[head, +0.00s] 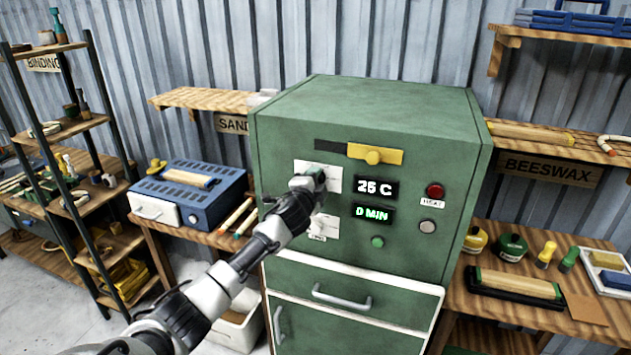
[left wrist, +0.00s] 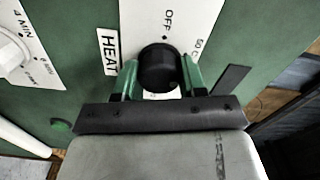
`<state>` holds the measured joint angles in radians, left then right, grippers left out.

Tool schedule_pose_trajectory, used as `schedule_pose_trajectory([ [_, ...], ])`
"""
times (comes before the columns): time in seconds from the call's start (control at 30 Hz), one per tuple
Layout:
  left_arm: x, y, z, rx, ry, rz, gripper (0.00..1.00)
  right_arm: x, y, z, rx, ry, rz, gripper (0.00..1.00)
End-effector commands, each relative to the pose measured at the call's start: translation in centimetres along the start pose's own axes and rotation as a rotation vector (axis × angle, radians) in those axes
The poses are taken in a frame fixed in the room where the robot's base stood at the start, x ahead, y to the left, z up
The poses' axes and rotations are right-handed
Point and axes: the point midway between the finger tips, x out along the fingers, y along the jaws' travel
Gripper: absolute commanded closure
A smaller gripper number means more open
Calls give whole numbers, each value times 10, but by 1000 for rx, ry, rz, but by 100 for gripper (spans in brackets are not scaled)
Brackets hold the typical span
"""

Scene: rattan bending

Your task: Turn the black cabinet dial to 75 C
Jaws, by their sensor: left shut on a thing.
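The green cabinet (head: 345,260) stands in the middle of the head view. Its upper display (head: 376,187) reads 25 C and its lower display (head: 373,213) reads 0 MIN. The black dial (left wrist: 158,68) shows in the left wrist view on a white plate marked OFF and 50 C, beside a HEAT label. My left gripper (left wrist: 160,78) has its green fingers on both sides of the dial and is shut on it. In the head view my left gripper (head: 312,178) covers the dial. My right gripper is not in view.
A white timer knob (left wrist: 15,50) with minute marks sits near the dial. A yellow slider (head: 373,156), a red lamp (head: 435,190), a grey button (head: 427,228) and a green button (head: 377,241) are on the cabinet front. Shelves and benches with tools flank the cabinet.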

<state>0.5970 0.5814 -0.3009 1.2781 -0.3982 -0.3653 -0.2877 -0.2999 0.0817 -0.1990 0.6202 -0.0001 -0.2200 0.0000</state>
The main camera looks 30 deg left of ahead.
Motion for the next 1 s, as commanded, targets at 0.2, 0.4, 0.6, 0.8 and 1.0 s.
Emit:
schedule_pose_trajectory([
  [0.2, 0, 1, 0, 199, -1, 1, 83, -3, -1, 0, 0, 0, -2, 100],
  [0.4, 0, 2, 0, 346, -1, 3, 83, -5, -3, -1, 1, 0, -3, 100],
  [0.6, 0, 3, 1, 448, -1, 3, 83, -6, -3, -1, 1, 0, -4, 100],
  [0.8, 0, 4, 0, 503, 1, 3, 83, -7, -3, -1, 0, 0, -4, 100],
  [1.0, 0, 4, 0, 521, 1, 3, 83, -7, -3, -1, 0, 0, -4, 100],
])
